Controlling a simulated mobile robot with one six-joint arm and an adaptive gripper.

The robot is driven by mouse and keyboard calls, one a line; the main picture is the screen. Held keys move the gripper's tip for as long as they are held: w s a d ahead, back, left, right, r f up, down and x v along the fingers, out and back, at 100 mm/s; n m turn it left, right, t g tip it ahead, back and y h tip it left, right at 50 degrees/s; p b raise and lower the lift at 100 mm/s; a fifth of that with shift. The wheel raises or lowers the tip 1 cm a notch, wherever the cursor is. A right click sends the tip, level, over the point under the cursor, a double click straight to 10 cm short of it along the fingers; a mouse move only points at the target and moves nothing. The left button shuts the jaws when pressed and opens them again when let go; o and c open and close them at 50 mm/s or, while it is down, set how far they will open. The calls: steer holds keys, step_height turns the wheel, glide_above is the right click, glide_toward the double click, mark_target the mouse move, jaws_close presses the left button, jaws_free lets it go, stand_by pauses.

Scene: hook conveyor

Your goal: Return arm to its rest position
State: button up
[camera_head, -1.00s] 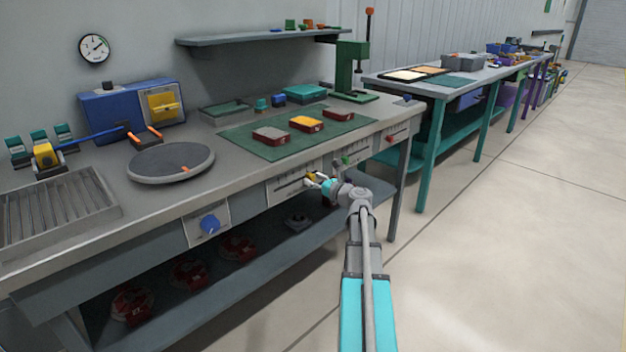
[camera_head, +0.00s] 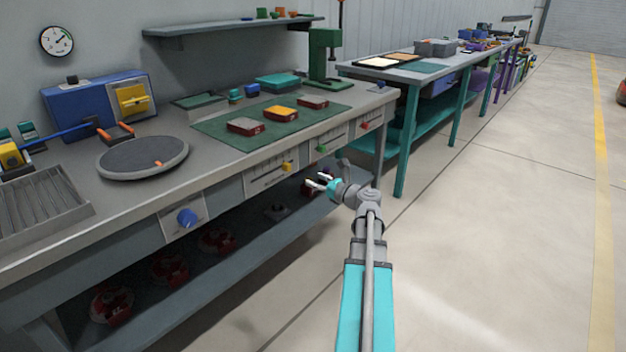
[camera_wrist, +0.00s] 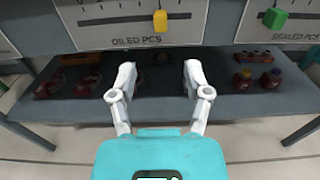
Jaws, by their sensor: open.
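My gripper (camera_head: 318,181) is open and empty in front of the workbench (camera_head: 225,185), near the slider panels on its front edge. In the wrist view its two pale fingers (camera_wrist: 158,80) are spread apart with nothing between them. Behind them is a panel marked "OILED PCS" (camera_wrist: 139,40) with a yellow slider knob (camera_wrist: 160,20). A green knob (camera_wrist: 274,18) sits on the panel marked "SEALED PCS" to the right. The fingers appear clear of both knobs. My arm reaches forward from the bottom of the head view.
The bench's lower shelf (camera_head: 240,255) holds several red-and-dark parts. A round dark turntable (camera_head: 142,158), a green mat (camera_head: 225,128) with three blocks and a green press (camera_head: 325,58) stand on top. A second teal-legged table (camera_head: 440,75) stands beyond. Open floor (camera_head: 500,250) lies right.

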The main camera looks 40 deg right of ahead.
stand_by(0.6)
steer(key=w+a+f+n+g+y, duration=0.25)
steer(key=a+f+n, duration=0.2)
steer(key=a, duration=0.45)
steer(key=w+a+f+n+g+y, duration=0.1)
steer(key=a+f+n+g, duration=0.25)
steer(key=a+n, duration=0.4)
steer(key=w+a+f+n+g+y, duration=0.2)
steer(key=a+f+n+g, duration=0.15)
steer(key=a, duration=0.65)
steer(key=s+a+f+n+g+h, duration=0.3)
steer(key=s+a+f+n+g, duration=0.15)
steer(key=a+n, duration=0.55)
steer(key=s+a+f+n+g+h, duration=0.35)
steer(key=s+a+n, duration=0.25)
steer(key=a+n, duration=0.4)
step_height(320, 180, up, 33)
steer(key=p, duration=3.2)
steer(key=shift+w, duration=0.15)
steer(key=shift+a+f+g, duration=0.1)
steer(key=shift+a+g, duration=0.05)
steer(key=shift+g, duration=0.1)
